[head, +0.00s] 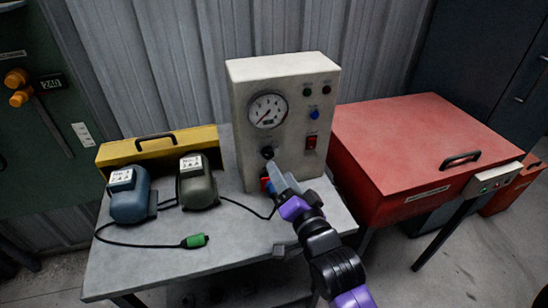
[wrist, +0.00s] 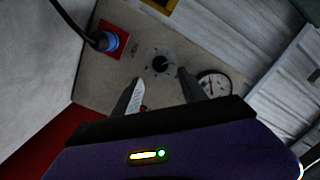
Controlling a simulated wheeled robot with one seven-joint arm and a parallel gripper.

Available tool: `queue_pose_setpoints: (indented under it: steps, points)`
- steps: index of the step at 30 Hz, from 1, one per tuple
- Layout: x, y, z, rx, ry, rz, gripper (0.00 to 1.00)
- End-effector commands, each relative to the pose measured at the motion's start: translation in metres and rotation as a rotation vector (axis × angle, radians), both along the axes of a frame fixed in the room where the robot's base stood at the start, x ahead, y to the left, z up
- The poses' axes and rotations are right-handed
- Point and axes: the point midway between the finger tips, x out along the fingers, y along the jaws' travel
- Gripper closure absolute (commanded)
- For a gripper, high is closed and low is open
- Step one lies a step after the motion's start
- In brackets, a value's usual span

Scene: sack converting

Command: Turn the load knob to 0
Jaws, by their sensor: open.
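A dark round knob (head: 267,152) sits low on the front of a cream control box (head: 285,68), under the gauge. In the wrist view the black knob (wrist: 160,63) has a grey dial plate with marks around it. The marks are too small to read, and I cannot tell the knob's setting. My gripper (head: 273,170) is in front of the box, just below the knob in the head view. In the wrist view its two fingers (wrist: 160,78) are apart, with the knob beyond and between their tips. Nothing is between the fingers, and they look clear of the knob.
The box carries a gauge (head: 268,110), a red switch (head: 311,142) and a blue button (head: 314,115). A blue plug (wrist: 103,40) sits in a red socket (wrist: 121,31) near the knob. Two motors (head: 129,195) (head: 198,183) and a green connector (head: 194,241) lie left. A red cabinet (head: 420,145) stands right.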

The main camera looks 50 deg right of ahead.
Motion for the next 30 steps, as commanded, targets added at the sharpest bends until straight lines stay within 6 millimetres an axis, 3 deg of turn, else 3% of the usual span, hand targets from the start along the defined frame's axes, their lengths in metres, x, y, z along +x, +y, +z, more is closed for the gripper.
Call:
queue_pose_setpoints:
  steps: [12, 26, 30]
  points:
    - [0.049, -0.028, 0.001, -0.002, 0.000, 0.000, 0.50]
    - [0.059, -0.034, 0.000, -0.003, 0.001, 0.000, 0.50]
    - [0.059, -0.034, 0.000, -0.003, 0.001, 0.000, 0.78]
